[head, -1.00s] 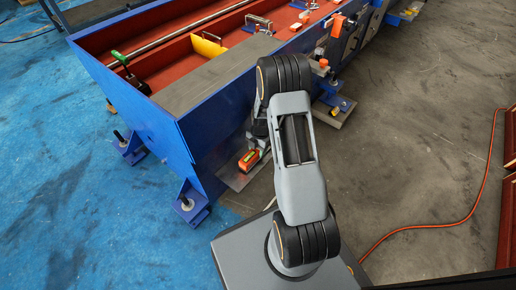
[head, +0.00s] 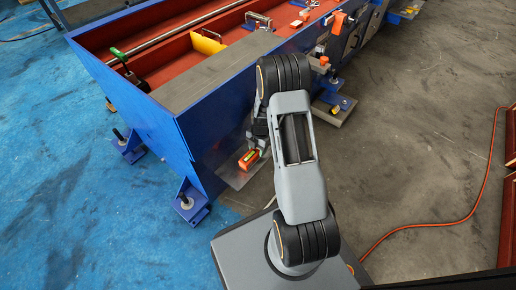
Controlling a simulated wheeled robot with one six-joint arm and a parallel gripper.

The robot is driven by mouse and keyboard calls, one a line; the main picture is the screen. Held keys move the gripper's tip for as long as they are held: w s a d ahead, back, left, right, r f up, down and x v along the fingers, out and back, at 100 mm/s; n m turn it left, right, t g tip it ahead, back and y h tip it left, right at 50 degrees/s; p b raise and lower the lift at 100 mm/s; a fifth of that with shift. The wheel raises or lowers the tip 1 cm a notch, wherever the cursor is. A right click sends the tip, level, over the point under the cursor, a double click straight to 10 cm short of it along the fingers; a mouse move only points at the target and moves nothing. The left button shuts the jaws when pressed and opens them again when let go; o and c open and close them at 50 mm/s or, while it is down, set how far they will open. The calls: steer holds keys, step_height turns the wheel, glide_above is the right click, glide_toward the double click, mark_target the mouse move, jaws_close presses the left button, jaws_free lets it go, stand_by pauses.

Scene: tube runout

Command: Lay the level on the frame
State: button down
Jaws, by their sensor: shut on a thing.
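A small orange level with a greenish top (head: 248,159) is low beside the near end of the long blue frame (head: 160,122), over a thin grey metal plate at the frame's side. I cannot tell whether it touches the plate. My gripper (head: 257,151) is shut on the level; its fingers are small and partly hidden by my arm. The frame has a flat grey top surface (head: 215,75) along its near side, higher than the level, and red channels inside.
The grey plate (head: 237,177) juts out from the frame. Blue feet with bolts (head: 191,203) stick out at the near end. A yellow plate (head: 208,42) and a green-handled clamp (head: 119,55) sit in the frame. An orange cable (head: 440,225) crosses the floor at right.

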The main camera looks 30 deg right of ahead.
steer(key=shift+f, duration=0.25)
steer(key=shift+c, duration=2.4)
jaws_free()
step_height(320, 180, up, 14)
steer(key=d+p, duration=0.1)
steer(key=p, duration=0.4)
steer(key=shift+w+d, duration=0.3)
steer(key=shift+w, duration=0.05)
steer(key=shift+f, duration=0.15)
